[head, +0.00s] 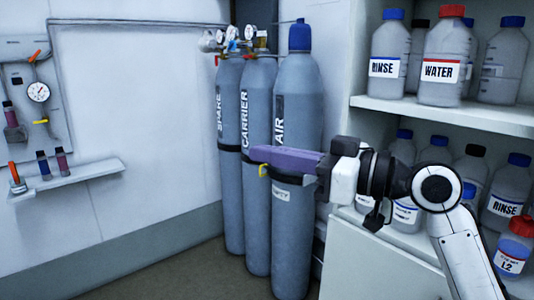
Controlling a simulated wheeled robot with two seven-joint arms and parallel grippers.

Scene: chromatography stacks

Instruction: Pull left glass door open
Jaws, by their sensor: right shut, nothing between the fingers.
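No glass door can be made out in the head view. My right gripper (256,154) reaches in from the right on my white and black arm. Its purple fingers are closed together with nothing between them and point left. They appear in front of the grey gas cylinders and cover part of the ones marked CARRIER (258,110) and AIR (299,100). I cannot tell whether they touch a cylinder. My left gripper is out of view.
Another cylinder, marked SPARE (229,110), stands at the left of the group. White shelves (450,112) with several bottles, including WATER (442,55), fill the right. A gauge panel (30,95) and small wall shelf (70,180) are at left. Floor at lower left is clear.

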